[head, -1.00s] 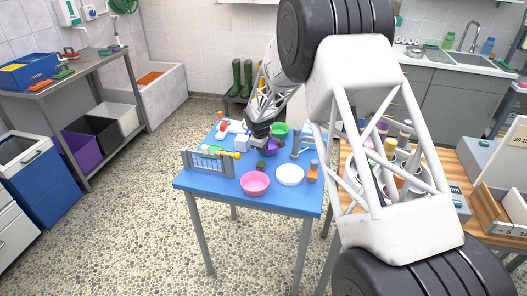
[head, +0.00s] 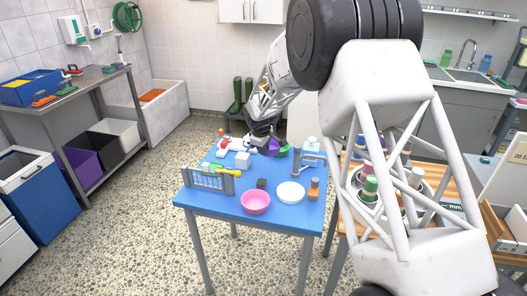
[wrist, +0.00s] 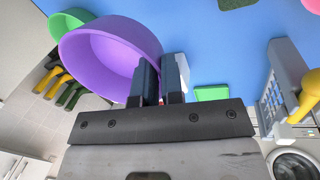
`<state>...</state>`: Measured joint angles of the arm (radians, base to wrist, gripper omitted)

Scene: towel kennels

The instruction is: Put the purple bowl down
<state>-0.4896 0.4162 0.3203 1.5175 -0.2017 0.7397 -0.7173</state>
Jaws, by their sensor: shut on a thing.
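The purple bowl (wrist: 105,55) fills the upper left of the wrist view, tilted on its side in that picture. My gripper (wrist: 160,70) is shut on its rim, one finger on each side of the wall. In the head view the purple bowl (head: 270,147) shows at the back of the blue table, just under my gripper (head: 262,138) and partly hidden by it. I cannot tell whether the bowl touches the table top.
On the blue table (head: 215,198) stand a pink bowl (head: 256,203), a white plate (head: 290,192), a grey fence (head: 208,181) and a dark green block (head: 262,183). A green bowl (wrist: 72,20) is close beside the purple one.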

